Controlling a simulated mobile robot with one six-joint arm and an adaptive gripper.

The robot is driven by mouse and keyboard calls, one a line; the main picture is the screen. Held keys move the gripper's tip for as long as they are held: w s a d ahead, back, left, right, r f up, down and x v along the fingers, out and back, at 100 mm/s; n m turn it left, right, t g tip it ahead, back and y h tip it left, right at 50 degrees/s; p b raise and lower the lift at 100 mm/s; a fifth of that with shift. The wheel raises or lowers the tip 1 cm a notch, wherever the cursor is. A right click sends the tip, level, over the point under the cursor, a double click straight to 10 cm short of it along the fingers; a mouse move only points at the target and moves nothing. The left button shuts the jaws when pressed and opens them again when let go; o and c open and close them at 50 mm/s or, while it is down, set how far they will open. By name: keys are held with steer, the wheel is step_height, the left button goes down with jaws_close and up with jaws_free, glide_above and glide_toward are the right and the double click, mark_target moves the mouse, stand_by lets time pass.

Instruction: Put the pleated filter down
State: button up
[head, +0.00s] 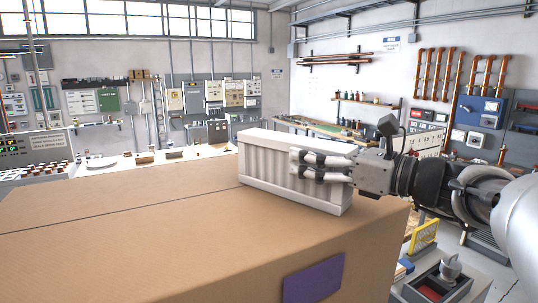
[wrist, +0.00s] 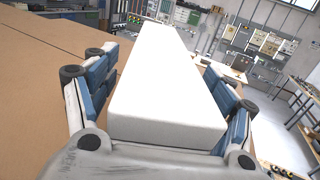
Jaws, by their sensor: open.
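The pleated filter (head: 275,165), a white block with a ribbed side, stands upright on the large cardboard box (head: 120,230), near its right end. In the wrist view the filter (wrist: 165,85) runs away from me between the two fingers. My gripper (head: 297,163) reaches in from the right at the filter's near end. Its jaws are open, with one finger on each side of the filter; the gripper also shows in the wrist view (wrist: 160,65). A small gap shows at the right finger; contact at the left finger is unclear. The filter's far side is hidden in the head view.
A purple patch (head: 313,280) marks the box's front face. The box top is bare to the left of the filter. A workbench (head: 330,133) and wall panels stand behind. A yellow frame (head: 423,238) and a grey tray (head: 440,285) are low at the right.

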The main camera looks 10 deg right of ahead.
steer(key=v, duration=1.2)
steer(key=shift+d, duration=0.1)
